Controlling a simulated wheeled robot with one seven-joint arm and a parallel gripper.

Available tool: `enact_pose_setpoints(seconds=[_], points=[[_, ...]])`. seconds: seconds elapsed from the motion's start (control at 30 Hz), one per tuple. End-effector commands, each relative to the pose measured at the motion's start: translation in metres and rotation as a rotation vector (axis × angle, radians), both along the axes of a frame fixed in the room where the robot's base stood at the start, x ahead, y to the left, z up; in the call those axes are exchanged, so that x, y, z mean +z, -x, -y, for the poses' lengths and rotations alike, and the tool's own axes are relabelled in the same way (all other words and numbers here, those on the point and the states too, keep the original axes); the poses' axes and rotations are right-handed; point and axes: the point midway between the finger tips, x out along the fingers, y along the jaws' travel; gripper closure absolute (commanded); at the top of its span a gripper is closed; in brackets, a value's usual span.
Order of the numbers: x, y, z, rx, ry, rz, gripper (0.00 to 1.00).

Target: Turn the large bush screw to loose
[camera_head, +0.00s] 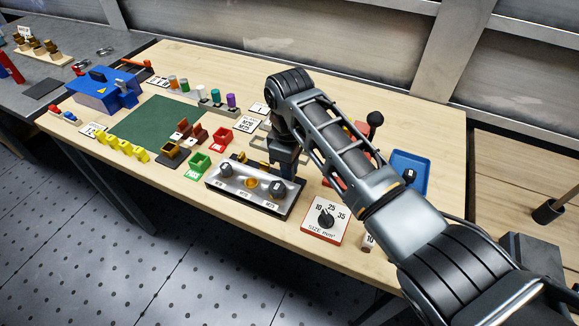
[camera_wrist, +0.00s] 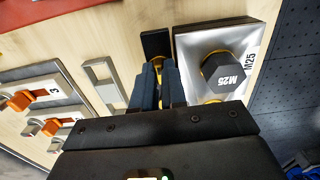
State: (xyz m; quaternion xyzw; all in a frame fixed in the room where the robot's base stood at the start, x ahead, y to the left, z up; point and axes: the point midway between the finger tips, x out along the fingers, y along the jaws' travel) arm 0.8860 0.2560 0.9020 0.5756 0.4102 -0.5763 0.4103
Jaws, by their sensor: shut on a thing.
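The piece is mostly hidden by the fingers. In the head view, my gripper (camera_head: 286,165) is just behind the M25 end.
A size dial card (camera_head: 325,219) stands right of the plate. A blue tray (camera_head: 411,163) is farther right.

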Motion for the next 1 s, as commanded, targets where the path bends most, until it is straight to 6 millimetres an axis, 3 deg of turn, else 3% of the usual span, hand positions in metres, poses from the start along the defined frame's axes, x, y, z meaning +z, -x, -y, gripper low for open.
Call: enact_pose_setpoints(seconds=[0.17, 0.2, 0.47, 0.77, 1.0], points=[[0.001, -0.001, -0.001, 0.002, -0.002, 0.003, 1.00], [0.001, -0.001, -0.001, 0.002, -0.002, 0.003, 0.86], [0.001, 0.000, 0.000, 0.000, -0.002, 0.002, 0.63], [0.005, 0.000, 0.000, 0.000, -0.002, 0.002, 0.63], [0.039, -0.001, -0.001, 0.000, -0.003, 0.004, 0.63]])
